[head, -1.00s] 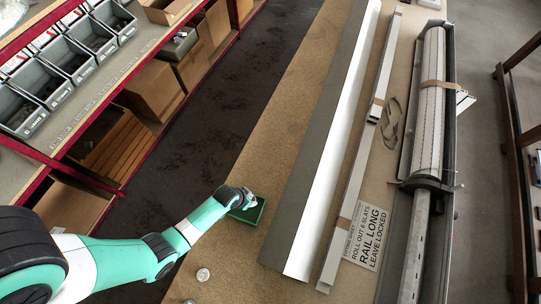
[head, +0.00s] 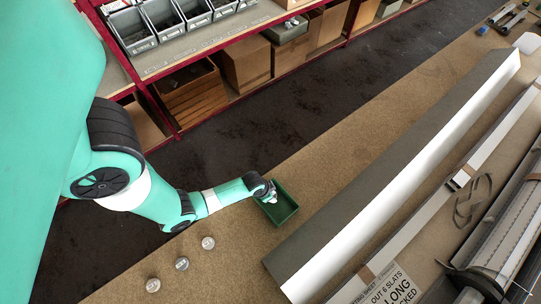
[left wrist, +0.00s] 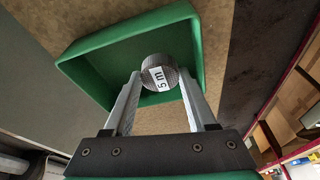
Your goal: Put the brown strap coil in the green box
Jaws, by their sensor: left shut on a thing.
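The green box (head: 287,212) is a shallow open tray on the brown bench top, near its aisle-side edge. My left gripper (head: 270,196) is at the box's upper-left side in the head view. In the left wrist view my left gripper (left wrist: 157,82) is shut on a small dark grey-brown coil (left wrist: 158,63) with a white "5 m" label. The coil shows against the opening of the green box (left wrist: 95,72); I cannot tell whether it touches the floor of the box. My right gripper is not in view.
Several small round pieces with pale tops (head: 208,243) lie on the bench near the box. A long grey and white profile (head: 400,170) lies right of the box. A loose strap loop (head: 470,203) lies farther right. Shelves with grey bins (head: 133,31) stand across the aisle.

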